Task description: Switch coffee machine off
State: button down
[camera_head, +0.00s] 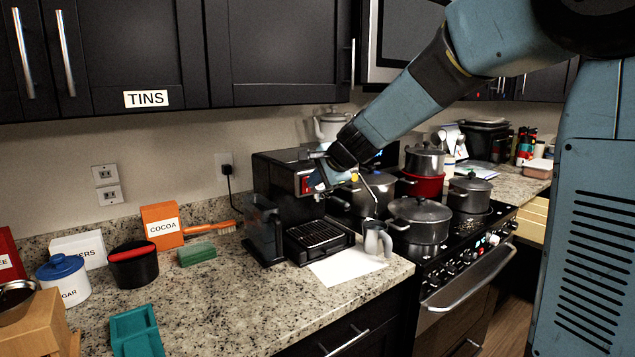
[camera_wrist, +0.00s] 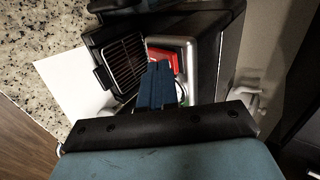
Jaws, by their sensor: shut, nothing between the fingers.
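The coffee machine (camera_head: 275,178) is black with a silver front and stands on the counter. A red part (camera_head: 305,185) shows on its front beside my gripper. My gripper (camera_head: 317,180) is at the upper front of the machine, shut and empty. In the wrist view my blue fingers (camera_wrist: 157,72) lie together over the silver front panel (camera_wrist: 190,62), and the red part (camera_wrist: 163,56) shows just beyond and beside them. The fingers partly cover the red part, so I cannot tell whether they touch it or which way any switch is set. The drip grate (camera_head: 318,233) is below.
A metal jug (camera_head: 376,240) stands on white paper (camera_head: 345,268) right of the drip tray. Pots (camera_head: 419,221) crowd the stove to the right. A cocoa box (camera_head: 161,225) and a sugar jar (camera_head: 63,278) stand left.

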jog(key=shift+w+a+r, duration=0.15)
jog(key=shift+w, duration=0.1)
jog(key=shift+r, duration=0.15)
jog(key=shift+r, duration=0.65)
jog(key=v, duration=1.3)
jog(key=shift+r, duration=0.2)
